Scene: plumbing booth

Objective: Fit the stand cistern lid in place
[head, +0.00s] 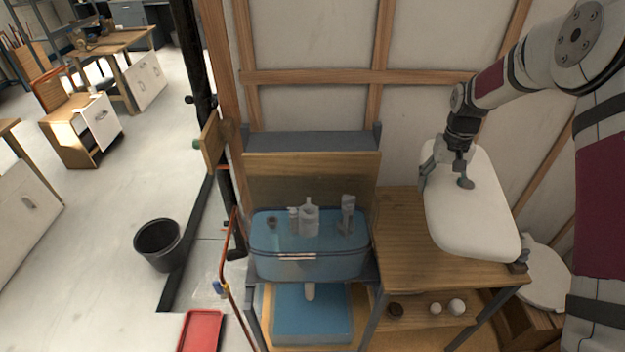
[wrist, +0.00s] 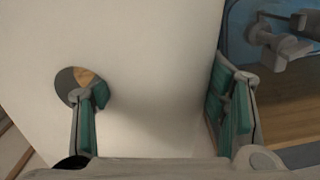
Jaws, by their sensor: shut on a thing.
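The white, rounded cistern lid (head: 474,218) is over the wooden side table at the right; I cannot tell if it touches the table. My gripper (head: 445,178) is shut on its far left part. In the wrist view, one finger of my gripper (wrist: 163,108) is at the round hole in the lid (wrist: 150,50) and the other lies along its edge. The stand cistern (head: 308,262) is a translucent blue, open-topped tank left of the table. Grey fittings (head: 309,217) rise inside it.
The wooden side table (head: 400,232) stands right beside the cistern. A wooden back panel (head: 312,178) rises behind the tank. A copper-coloured pipe (head: 232,295) runs at its left. Small round parts (head: 456,306) lie on the shelf below. A black bucket (head: 157,243) and red tray (head: 200,331) are on the floor.

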